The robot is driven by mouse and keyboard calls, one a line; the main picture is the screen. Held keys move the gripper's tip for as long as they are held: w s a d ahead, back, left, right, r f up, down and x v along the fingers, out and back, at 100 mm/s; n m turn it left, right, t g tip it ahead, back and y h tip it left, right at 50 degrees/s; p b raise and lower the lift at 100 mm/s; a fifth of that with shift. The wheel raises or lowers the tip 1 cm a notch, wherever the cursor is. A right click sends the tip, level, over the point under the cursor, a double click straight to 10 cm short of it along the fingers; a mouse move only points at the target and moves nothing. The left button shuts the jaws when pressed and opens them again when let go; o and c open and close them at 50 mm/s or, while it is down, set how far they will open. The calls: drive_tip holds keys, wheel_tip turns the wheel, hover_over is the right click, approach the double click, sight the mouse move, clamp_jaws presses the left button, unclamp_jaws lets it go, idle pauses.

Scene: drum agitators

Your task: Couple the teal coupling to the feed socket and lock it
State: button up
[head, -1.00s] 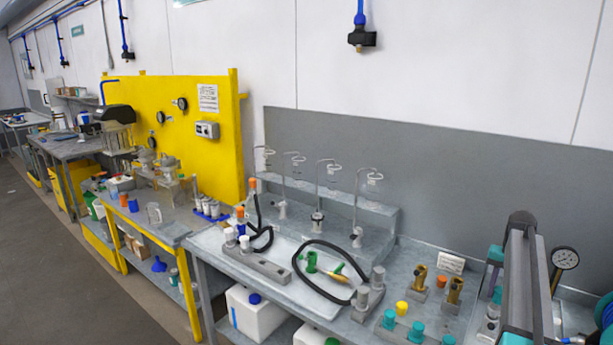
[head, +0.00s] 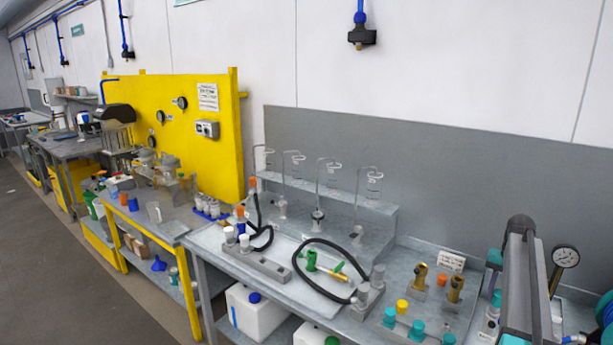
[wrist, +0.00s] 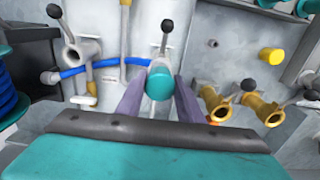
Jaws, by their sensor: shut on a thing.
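In the wrist view the teal coupling (wrist: 159,84) is between the two grey-purple fingers of my gripper (wrist: 160,93), which is shut on it. Its round teal end faces the camera. Directly beyond it is a pale grey socket body (wrist: 160,59) with a black-knobbed lever (wrist: 166,27) pointing up in the picture. This may be the feed socket; no label is readable. The coupling overlaps this body in the picture, and I cannot tell whether it is seated or only in front. My gripper and the held coupling cannot be made out in the head view.
In the wrist view, another grey lever socket (wrist: 84,50) with a blue hose (wrist: 115,65) stands left. Two brass fittings (wrist: 259,107) with levers stand right, near a yellow cap (wrist: 272,56). The head view shows a pressure gauge (head: 565,257) at right and teal caps (head: 417,329) at the front.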

drive_tip(key=shift+f, duration=0.5)
idle(1.0)
drive_tip(key=o, duration=1.1)
drive_tip(key=shift+c, duration=0.3)
drive_tip(key=shift+r+p, duration=1.9)
drive_tip(key=shift+r, duration=3.1)
